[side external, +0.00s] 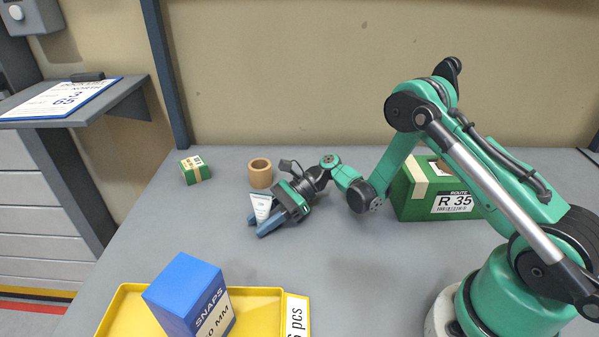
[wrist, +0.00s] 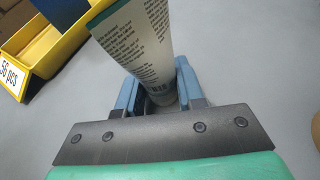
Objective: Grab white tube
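The white tube (side external: 262,206) has a broad flat top end and printed text, and it narrows downward. It stands roughly upright over the table, between the blue fingers of my gripper (side external: 258,226). In the wrist view the tube (wrist: 140,42) rises between the two fingers of my gripper (wrist: 157,88), one on each side of its lower part. The fingers lie close to the tube's sides; whether they press on it I cannot tell. The tube's lower end is mostly hidden by the fingers.
A tan tape roll (side external: 260,173) stands just behind the tube. A small green box (side external: 195,170) lies at back left. A larger green box (side external: 437,190) stands right. A yellow bin (side external: 262,317) with a blue box (side external: 190,297) is in front. The table between is clear.

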